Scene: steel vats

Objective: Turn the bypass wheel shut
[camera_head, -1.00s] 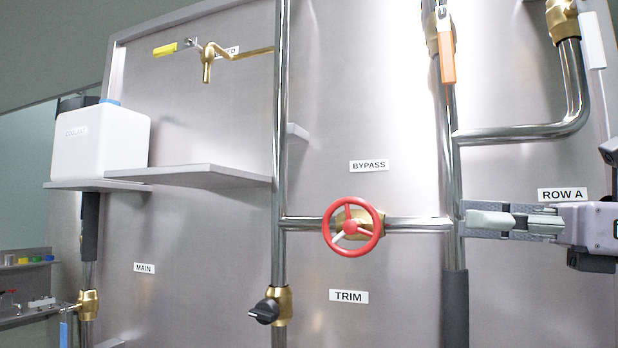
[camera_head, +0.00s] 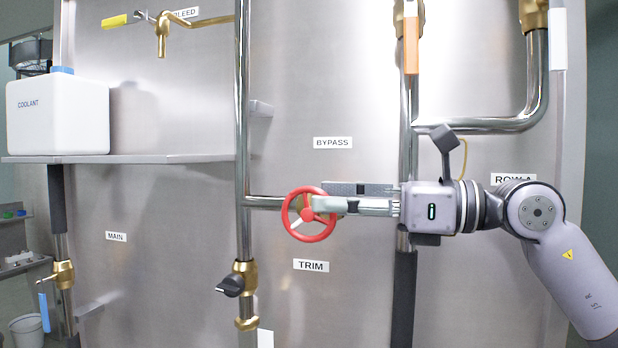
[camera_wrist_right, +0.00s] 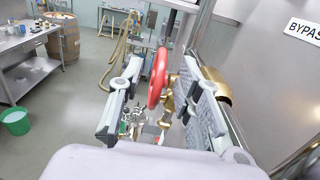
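The red bypass wheel (camera_head: 297,233) sits on a brass valve in a horizontal pipe, below the BYPASS label (camera_head: 332,142). My right gripper (camera_head: 326,196) reaches in from the right, with its fingertips at the right side of the wheel. In the right wrist view the red wheel (camera_wrist_right: 157,78) shows edge-on between the two spread fingers of my right gripper (camera_wrist_right: 161,70). Gaps show between the wheel and the fingers, and the gripper is open. The brass valve body (camera_wrist_right: 216,80) is partly hidden behind the right finger. My left gripper is in neither view.
A vertical steel pipe (camera_head: 242,120) stands left of the wheel. A black-knobbed brass valve (camera_head: 243,280) is below, near the TRIM label (camera_head: 311,265). An orange-handled valve (camera_head: 411,45) is above right. A white coolant container (camera_head: 57,115) stands on a shelf (camera_head: 180,158) at left.

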